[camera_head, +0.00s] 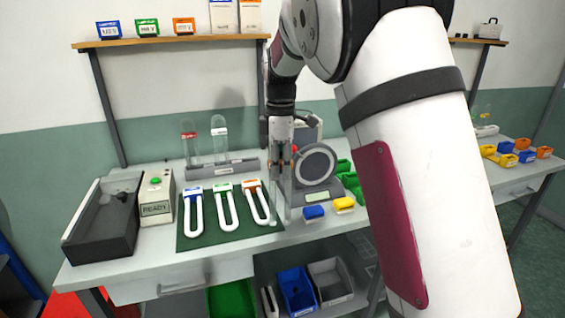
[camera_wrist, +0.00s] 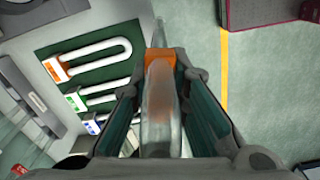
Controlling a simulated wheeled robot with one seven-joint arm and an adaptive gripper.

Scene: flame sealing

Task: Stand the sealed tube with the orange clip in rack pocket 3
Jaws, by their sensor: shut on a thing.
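My gripper (camera_head: 282,165) is shut on the clear sealed tube (camera_wrist: 160,110) and holds it above the bench. The orange clip (camera_wrist: 160,58) shows at the tube's far end in the wrist view, between the fingers. In the head view a pale part of the tube (camera_head: 285,208) seems to hang below the fingers, though it is thin and hard to make out. The grey rack (camera_head: 225,168) stands at the back of the bench, left of my gripper. Two clear tubes stand in its left and middle parts, the left one with a red band (camera_head: 188,135). Its right part looks empty.
A dark green mat (camera_head: 215,240) in front of the rack bears three white U-shaped pieces with blue, green and orange labels. A round-dialled device (camera_head: 316,165) stands close right of my gripper. Small blue and yellow blocks (camera_head: 344,203) lie before it. A READY box (camera_head: 156,195) is left.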

